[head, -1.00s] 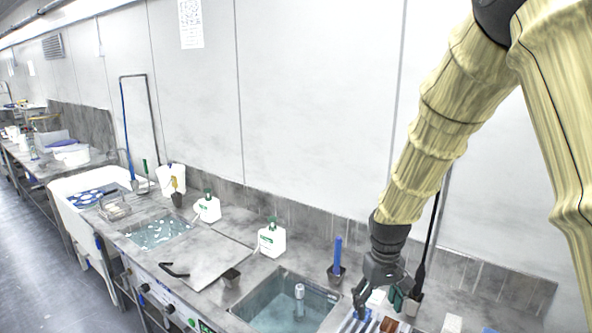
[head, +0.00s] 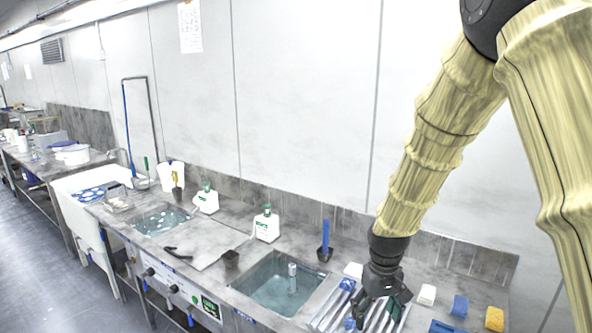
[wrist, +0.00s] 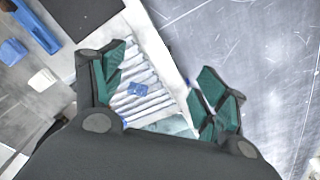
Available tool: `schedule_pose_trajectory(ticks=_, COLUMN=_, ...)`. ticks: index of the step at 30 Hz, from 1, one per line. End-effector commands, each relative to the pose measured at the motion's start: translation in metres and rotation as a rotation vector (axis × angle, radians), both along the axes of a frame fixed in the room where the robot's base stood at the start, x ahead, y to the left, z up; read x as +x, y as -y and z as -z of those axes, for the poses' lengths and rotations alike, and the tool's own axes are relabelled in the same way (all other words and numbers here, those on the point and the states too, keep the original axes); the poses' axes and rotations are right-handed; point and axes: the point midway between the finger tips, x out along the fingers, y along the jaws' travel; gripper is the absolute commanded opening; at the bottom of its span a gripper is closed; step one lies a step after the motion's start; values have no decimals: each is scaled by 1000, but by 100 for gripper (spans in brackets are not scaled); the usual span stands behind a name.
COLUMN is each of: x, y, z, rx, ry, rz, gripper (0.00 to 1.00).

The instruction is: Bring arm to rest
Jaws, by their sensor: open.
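My arm reaches down from the upper right in the head view, in a tan ribbed sleeve. My gripper (head: 378,312) is at its end, low over the ribbed metal rack (head: 325,317) at the right of the counter. In the wrist view my gripper (wrist: 160,100) has its two green-padded fingers spread wide, with nothing between them. The ribbed rack (wrist: 150,112) lies below the fingers, and a small blue piece (wrist: 138,90) shows on it.
A water-filled basin (head: 272,288) is left of my gripper. A blue-handled tool stands in a dark holder (head: 325,252) behind it. A white block (head: 427,294), a blue block (head: 459,306) and a yellow sponge (head: 494,318) lie to the right.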

Motion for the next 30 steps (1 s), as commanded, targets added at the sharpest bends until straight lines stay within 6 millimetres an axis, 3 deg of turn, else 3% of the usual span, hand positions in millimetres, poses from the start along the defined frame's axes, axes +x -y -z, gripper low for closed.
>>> schedule_pose_trajectory(ticks=8, x=-19, y=1, z=64, rx=2, ry=-4, rz=15, gripper=73)
schedule_pose_trajectory(ticks=14, x=-44, y=5, z=131, rx=5, ry=-8, rz=37, gripper=73)
schedule_pose_trajectory(ticks=21, x=-103, y=13, z=238, rx=8, ry=-10, rz=80, gripper=73)
schedule_pose_trajectory(ticks=30, x=-194, y=21, z=346, rx=9, ry=-10, rz=133, gripper=73)
